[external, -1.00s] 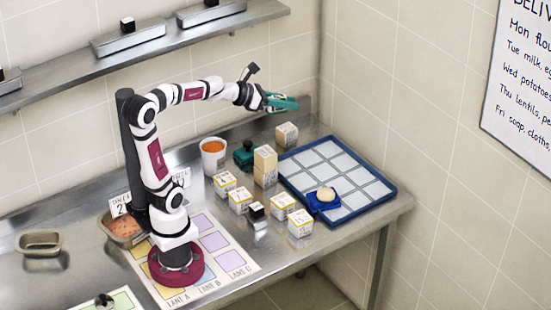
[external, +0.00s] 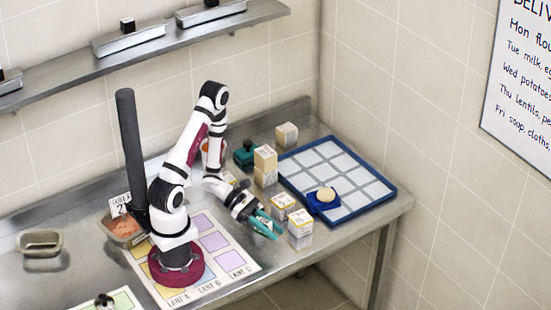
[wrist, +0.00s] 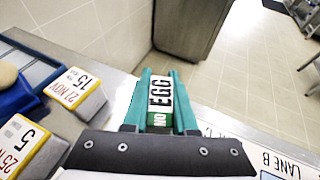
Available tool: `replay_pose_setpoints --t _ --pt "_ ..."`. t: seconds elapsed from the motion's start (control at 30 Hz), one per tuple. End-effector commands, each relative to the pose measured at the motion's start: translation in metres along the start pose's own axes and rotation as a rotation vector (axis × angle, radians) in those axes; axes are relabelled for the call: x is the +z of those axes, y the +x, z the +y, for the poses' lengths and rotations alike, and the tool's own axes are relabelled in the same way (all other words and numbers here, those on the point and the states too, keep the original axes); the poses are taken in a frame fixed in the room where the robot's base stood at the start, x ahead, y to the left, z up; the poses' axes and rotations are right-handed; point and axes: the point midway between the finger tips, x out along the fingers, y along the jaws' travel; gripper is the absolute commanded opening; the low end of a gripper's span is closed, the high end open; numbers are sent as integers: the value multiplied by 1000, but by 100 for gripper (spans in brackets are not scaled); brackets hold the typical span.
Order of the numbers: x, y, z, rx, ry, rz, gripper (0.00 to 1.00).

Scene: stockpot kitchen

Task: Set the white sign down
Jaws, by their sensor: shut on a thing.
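My gripper (external: 265,226) is low over the right part of the steel bench, left of two dated boxes. The sign lies between the two fingers. Whether its lower edge touches the bench is hidden. In the external view the fingers cover most of the sign.
Dated boxes (external: 300,222) stand just right of the gripper; one also shows in the wrist view (wrist: 75,88). The blue-rimmed tray (external: 378,203) lies behind, with a blue holder (external: 318,207). The lane sheet (external: 250,268) is left. The bench's front edge is close.

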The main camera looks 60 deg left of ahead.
Motion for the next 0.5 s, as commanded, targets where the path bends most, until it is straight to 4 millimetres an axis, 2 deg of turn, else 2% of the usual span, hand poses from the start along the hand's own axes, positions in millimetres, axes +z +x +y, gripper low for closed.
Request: replay_pose_setpoints --t 0.2,0.3,0.5 --pt "-41 17 -1 -2 -3 1 0" --pt "-54 22 0 0 -1 1 0" --pt "-56 22 0 1 2 2 0"
